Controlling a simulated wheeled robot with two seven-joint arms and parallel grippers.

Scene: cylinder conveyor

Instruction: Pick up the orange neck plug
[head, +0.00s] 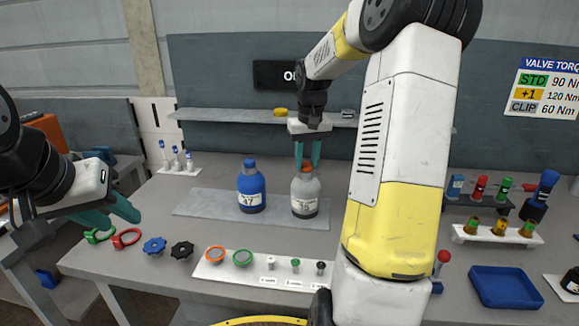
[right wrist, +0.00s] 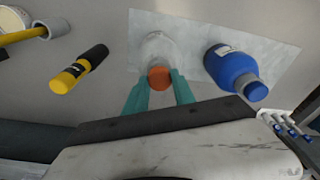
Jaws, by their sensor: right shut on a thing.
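The orange neck plug (right wrist: 159,77) sits at the mouth of the clear-grey bottle (head: 305,192), which stands upright on the grey mat. In the head view the plug (head: 306,166) shows only as a small orange patch between the fingers. My right gripper (head: 308,153) points down over this bottle, its teal fingers (right wrist: 162,92) shut on the plug from both sides. The bottle also shows behind the plug in the right wrist view (right wrist: 158,48). My left gripper (head: 122,212) hangs at the left edge of the table, its teal fingers apart and empty.
A blue bottle (head: 251,187) stands close to the left of the grey one. A white strip (head: 225,270) with rings and small plugs lies in front. A blue tray (head: 505,288) is at the right. A shelf (head: 225,116) runs behind. A yellow-black object (right wrist: 79,69) lies nearby.

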